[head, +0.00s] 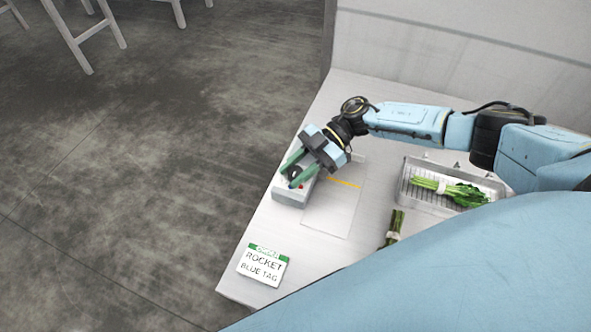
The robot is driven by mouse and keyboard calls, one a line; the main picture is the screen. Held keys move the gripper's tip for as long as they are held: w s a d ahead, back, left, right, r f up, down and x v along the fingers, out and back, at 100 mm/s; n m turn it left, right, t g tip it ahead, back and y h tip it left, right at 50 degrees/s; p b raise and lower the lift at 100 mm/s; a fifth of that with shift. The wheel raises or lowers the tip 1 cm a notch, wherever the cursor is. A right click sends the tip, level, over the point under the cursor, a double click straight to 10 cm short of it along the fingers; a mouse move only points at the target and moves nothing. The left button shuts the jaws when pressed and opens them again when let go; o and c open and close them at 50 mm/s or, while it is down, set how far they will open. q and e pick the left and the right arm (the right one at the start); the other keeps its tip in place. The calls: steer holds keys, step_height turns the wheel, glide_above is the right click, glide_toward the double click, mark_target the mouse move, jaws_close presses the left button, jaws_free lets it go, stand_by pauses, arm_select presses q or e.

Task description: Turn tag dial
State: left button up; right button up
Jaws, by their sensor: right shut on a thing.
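My right gripper (293,174) reaches over a small grey box (291,196) near the left edge of the white counter. Its green fingers are shut on a dark dial (295,172) at the box. A small red spot shows on the box beside the fingers. The fingers and gripper body hide much of the box and dial, so the dial's setting cannot be read. My left gripper is not in view.
A card (262,265) reading "ROCKET BLUE TAG" lies at the counter's front left. A pale sheet (329,211) with a yellow line lies right of the box. A wire-sided tray (428,204) holds bunched greens (455,191). Another bunch (394,227) lies outside it.

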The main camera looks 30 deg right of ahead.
mark_target(296, 172)
steer(key=o, duration=1)
step_height(296, 172, up, 10)
steer(key=shift+r+p, duration=0.1)
steer(key=shift+p, duration=0.55)
